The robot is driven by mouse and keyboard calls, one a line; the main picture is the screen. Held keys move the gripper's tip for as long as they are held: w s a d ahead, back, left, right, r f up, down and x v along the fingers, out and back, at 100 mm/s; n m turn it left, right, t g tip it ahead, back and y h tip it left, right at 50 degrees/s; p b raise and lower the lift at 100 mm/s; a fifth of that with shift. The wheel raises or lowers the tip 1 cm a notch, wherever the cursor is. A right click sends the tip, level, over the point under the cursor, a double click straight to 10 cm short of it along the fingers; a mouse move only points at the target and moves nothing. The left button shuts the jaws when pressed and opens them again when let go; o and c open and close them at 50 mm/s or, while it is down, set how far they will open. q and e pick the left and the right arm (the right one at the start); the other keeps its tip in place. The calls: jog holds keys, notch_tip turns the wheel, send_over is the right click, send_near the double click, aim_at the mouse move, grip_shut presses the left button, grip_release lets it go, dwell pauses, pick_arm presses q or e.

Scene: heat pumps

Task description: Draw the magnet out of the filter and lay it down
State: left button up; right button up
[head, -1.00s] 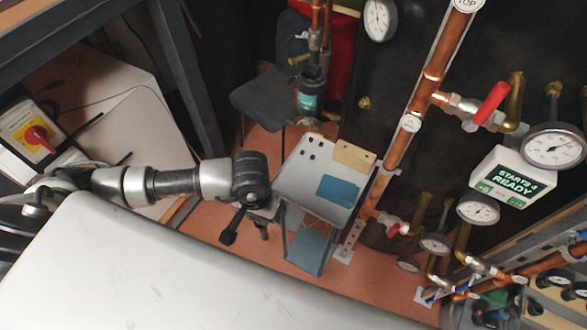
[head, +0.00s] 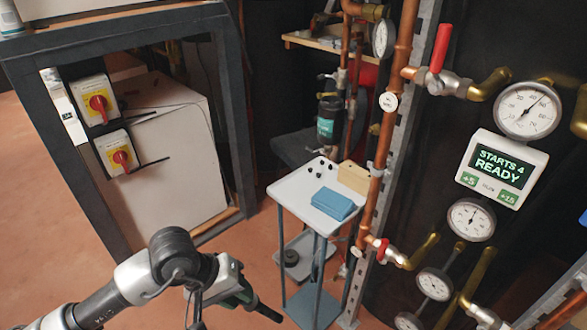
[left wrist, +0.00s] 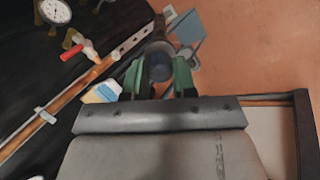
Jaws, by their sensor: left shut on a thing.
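The filter (head: 327,118) is a black canister with a teal label, upright on the pipework behind the trolley. My left gripper (head: 240,296) is at the bottom of the head view, in front and to the left of the trolley and well apart from the filter. Its green fingers are shut on a dark rod, which looks like the magnet (head: 268,312), pointing down to the right. In the left wrist view the green fingers (left wrist: 158,78) clasp the dark round body of the magnet (left wrist: 158,62). The fingers hide part of it. My right gripper is not in view.
A small trolley (head: 293,192) carries a blue cloth (head: 333,203), a tan block (head: 353,176) and several small black pieces; its top has some free room. Copper pipe (head: 385,130), a red-handled valve (head: 440,48) and gauges stand to the right. A dark frame (head: 235,110) stands left.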

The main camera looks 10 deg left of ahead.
pick_arm(q)
jog(key=w+a+f+n+t+h+b, duration=0.2)
jog(key=a+f+n+t+h+b, duration=0.1)
jog(key=b, duration=1.3)
notch_tip(320, 180, down, 2)
jog(key=shift+w+f+t+h, duration=0.25)
jog(key=shift+t+h, duration=0.25)
jog(key=shift+t, duration=0.5)
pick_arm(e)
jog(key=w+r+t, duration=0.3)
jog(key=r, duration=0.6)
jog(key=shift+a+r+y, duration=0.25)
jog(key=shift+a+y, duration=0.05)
pick_arm(q)
jog(key=shift+a+f, duration=0.1)
